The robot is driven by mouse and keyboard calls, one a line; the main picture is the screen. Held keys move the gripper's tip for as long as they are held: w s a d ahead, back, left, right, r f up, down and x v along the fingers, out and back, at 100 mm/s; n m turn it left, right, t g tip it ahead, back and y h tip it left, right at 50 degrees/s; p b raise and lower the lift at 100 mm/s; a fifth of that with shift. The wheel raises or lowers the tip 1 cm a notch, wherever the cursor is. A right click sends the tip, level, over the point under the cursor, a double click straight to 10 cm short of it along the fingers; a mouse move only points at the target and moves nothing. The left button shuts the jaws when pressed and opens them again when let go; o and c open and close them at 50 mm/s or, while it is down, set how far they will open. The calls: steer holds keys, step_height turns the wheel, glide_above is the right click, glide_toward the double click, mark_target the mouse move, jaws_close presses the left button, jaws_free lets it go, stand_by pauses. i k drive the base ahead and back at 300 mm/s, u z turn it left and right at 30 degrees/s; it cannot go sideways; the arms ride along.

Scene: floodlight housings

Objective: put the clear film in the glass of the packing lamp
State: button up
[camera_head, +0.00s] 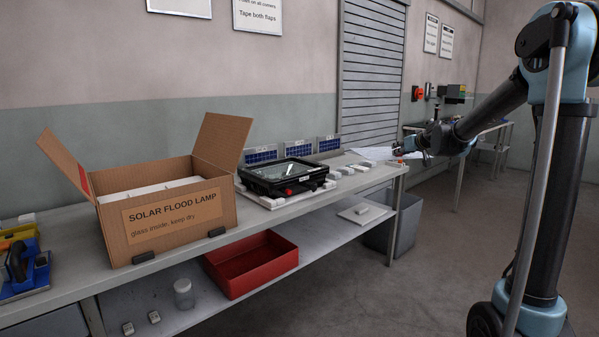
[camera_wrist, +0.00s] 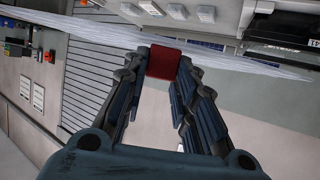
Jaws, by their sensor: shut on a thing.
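My gripper (camera_wrist: 163,65) is shut on a red tab (camera_wrist: 163,60) between its fingertips. A thin pale sheet, which looks like the clear film (camera_wrist: 90,32), stretches to both sides just beyond the tab. In the head view the film (camera_head: 370,152) is held up over the bench's right end, at my gripper (camera_head: 398,150). The black lamp (camera_head: 284,190) lies flat on a pale mat on the bench, its glass (camera_head: 287,169) facing up. It is left of the film and apart from it. Part of the lamp (camera_wrist: 280,27) also shows at the wrist view's upper right.
An open cardboard box (camera_head: 172,222) stands left of the lamp. Several small white blocks (camera_head: 343,171) lie right of the lamp, and solar panels (camera_head: 294,149) stand behind it. A red bin (camera_head: 251,264) is on the lower shelf. A grey bin (camera_head: 407,224) stands at the bench's end.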

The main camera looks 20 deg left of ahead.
mark_target(283, 170)
steer(key=z, duration=0.1)
steer(key=i, duration=0.75)
steer(key=u, duration=1.1)
